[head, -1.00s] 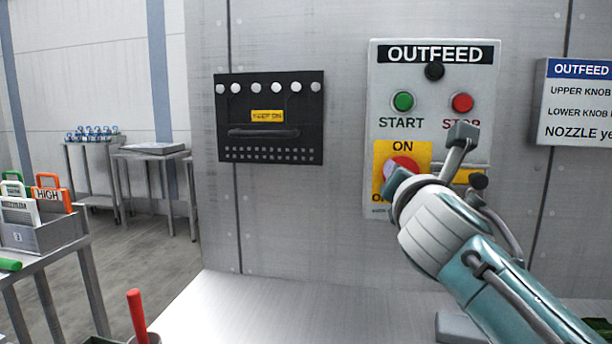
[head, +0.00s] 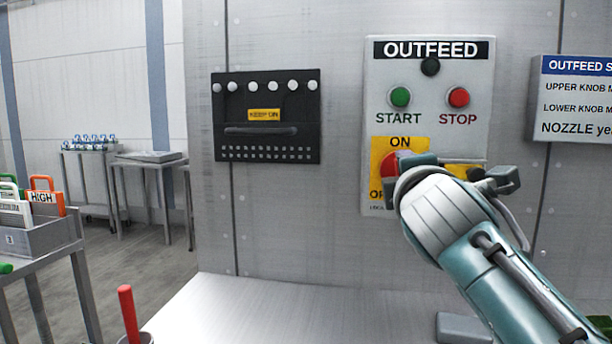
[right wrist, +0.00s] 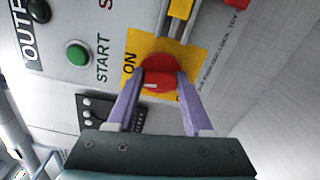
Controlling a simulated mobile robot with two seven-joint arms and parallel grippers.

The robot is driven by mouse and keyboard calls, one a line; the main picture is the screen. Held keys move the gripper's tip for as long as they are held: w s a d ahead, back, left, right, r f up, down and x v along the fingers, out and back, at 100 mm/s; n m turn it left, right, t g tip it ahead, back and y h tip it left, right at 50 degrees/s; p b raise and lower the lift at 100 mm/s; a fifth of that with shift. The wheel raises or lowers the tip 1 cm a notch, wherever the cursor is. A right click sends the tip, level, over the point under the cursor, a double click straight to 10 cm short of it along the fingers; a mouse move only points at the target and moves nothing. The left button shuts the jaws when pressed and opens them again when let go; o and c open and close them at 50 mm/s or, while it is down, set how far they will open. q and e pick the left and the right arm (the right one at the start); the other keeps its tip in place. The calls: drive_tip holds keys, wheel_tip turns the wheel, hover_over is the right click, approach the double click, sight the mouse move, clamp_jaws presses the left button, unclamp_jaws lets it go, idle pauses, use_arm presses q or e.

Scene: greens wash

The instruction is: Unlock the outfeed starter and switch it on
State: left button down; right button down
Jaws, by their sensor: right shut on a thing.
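The OUTFEED starter panel (head: 378,60) is on the grey wall, with a green START button (head: 400,97) and a red STOP button (head: 459,97). Below is a red rotary switch (right wrist: 160,66) on a yellow plate (right wrist: 196,62) marked ON; in the head view my wrist covers much of the switch (head: 388,160). My right gripper (right wrist: 160,82) has its fingers on both sides of the switch's red grip and is shut on it. A yellow piece (right wrist: 180,8) sits beside the plate; whether it is a lock is unclear. My left gripper is out of view.
A black board (head: 266,145) with several white knobs hangs left of the panel. A sign (head: 580,65) hangs right of it. A steel worktop (head: 270,310) lies below. A red upright handle (head: 128,310) and a grey tray (head: 50,235) of tags stand at left.

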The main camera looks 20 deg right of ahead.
drive_tip(key=shift+m, duration=1.1)
drive_tip(key=shift+c, duration=1.5)
unclamp_jaws()
drive_tip(key=shift+b, duration=0.3)
drive_tip(key=v, duration=1)
